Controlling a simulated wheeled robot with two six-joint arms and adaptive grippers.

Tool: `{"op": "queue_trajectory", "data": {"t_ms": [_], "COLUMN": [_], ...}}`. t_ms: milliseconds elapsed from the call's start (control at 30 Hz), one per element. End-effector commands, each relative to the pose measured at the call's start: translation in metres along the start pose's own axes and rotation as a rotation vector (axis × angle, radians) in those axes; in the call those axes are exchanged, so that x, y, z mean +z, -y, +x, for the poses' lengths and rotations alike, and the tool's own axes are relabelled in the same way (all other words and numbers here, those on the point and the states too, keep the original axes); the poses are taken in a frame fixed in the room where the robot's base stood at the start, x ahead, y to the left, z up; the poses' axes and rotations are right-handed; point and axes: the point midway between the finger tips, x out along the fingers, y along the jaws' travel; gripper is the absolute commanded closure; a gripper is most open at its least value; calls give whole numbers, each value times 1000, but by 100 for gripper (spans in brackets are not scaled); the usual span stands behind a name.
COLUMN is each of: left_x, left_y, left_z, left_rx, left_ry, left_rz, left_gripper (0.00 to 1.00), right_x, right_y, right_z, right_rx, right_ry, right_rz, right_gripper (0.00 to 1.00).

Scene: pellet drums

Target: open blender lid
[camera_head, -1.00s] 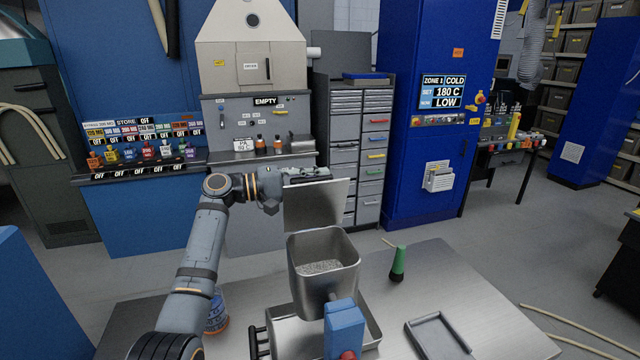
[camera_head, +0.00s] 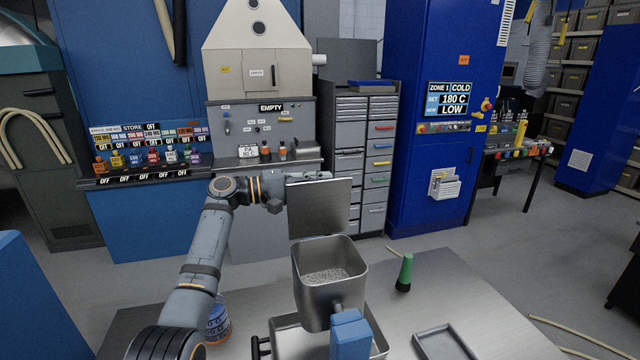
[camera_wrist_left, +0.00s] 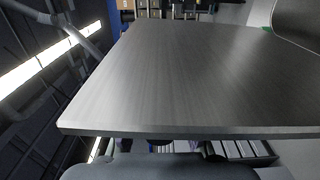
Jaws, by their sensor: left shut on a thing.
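The blender lid (camera_head: 320,208) is a flat metal plate standing up at the rear edge of the square metal blender hopper (camera_head: 330,300). The hopper is open at the top and holds pale pellets (camera_head: 325,276). My left gripper (camera_head: 305,178) is shut on the lid near its upper edge; its fingers are mostly hidden behind the plate. In the left wrist view the lid (camera_wrist_left: 190,80) fills the middle, with part of my gripper (camera_wrist_left: 150,166) along the bottom. My right gripper is not in view.
A blue box (camera_head: 350,335) is at the hopper's front, above a metal tray (camera_head: 285,335). A shallow tray (camera_head: 445,343) lies front right. A labelled container (camera_head: 217,322) stands beside my left arm.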

Motion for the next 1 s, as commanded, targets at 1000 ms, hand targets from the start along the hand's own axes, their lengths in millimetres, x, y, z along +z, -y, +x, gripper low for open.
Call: {"op": "queue_trajectory", "data": {"t_ms": [1000], "left_x": [-1], "left_y": [1], "left_z": [-106], "left_rx": [-3], "left_ry": [-4], "left_rz": [1], "left_gripper": [57], "right_x": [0], "right_y": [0], "right_z": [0], "right_rx": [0], "right_ry": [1], "right_rz": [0], "right_gripper": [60]}}
